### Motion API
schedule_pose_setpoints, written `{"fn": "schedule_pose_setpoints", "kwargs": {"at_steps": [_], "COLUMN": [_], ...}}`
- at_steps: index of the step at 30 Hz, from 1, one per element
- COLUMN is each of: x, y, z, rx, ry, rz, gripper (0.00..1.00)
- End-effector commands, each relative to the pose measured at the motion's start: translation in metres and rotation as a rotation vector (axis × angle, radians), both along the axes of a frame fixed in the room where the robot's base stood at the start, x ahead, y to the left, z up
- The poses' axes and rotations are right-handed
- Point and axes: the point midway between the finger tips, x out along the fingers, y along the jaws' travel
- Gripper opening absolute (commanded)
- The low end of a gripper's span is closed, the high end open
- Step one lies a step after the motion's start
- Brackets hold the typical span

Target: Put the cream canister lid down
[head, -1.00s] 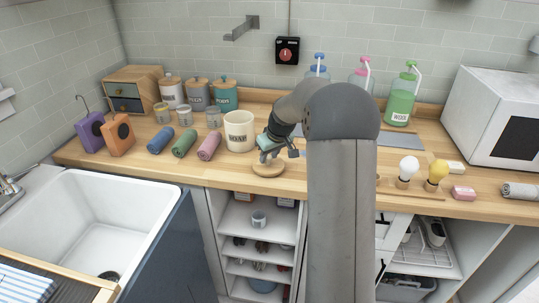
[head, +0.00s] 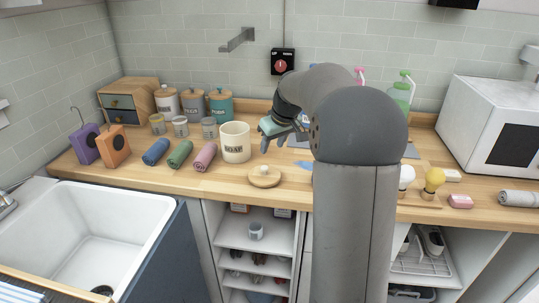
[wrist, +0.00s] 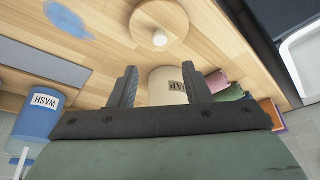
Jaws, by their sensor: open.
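The round wooden lid (head: 265,176) with a pale knob lies flat on the counter near its front edge, in front of the cream canister; it also shows in the wrist view (wrist: 176,22). The cream canister (head: 235,143), marked SOAP, stands upright and open-topped behind and left of the lid. In the wrist view the canister (wrist: 160,88) is partly hidden behind the fingers. My gripper (head: 269,148) is open and empty, raised above the counter behind the lid and right of the canister. Its two fingers (wrist: 160,86) stand apart in the wrist view, not touching the lid.
Rolled towels in blue (head: 156,152), green (head: 180,154) and pink (head: 205,157) lie left of the canister. Small glass jars and lidded canisters (head: 221,106) stand behind them. A blue flat patch (wrist: 68,20) lies on the counter. Light bulbs (head: 434,180) stand at right.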

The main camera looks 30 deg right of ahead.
Motion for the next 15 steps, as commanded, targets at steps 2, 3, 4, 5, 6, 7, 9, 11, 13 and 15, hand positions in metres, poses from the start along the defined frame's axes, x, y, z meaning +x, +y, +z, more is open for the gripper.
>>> {"fn": "schedule_pose_setpoints", "kwargs": {"at_steps": [2,3,4,5,6,7,9,11,13,15], "x": [-0.003,-0.004,-0.004,-0.005,-0.005,-0.006,-0.012,-0.025,-0.054,-0.096], "y": [-0.001,-0.001,-0.001,-0.001,-0.001,0.0,0.011,0.031,0.065,0.105], "z": [0.007,0.009,0.01,0.011,0.011,0.012,0.011,0.01,0.004,-0.005], "rx": [-0.001,-0.001,-0.001,0.0,0.0,0.0,0.001,0.003,0.003,0.002], "ry": [-0.001,-0.001,-0.001,0.0,0.0,0.001,0.012,0.035,0.078,0.131], "rz": [0.0,0.0,0.0,0.0,0.0,0.0,0.002,0.001,-0.004,-0.016], "gripper": [0.44,0.44,0.44,0.44,0.44,0.44,0.44,0.44,0.44,0.44]}}
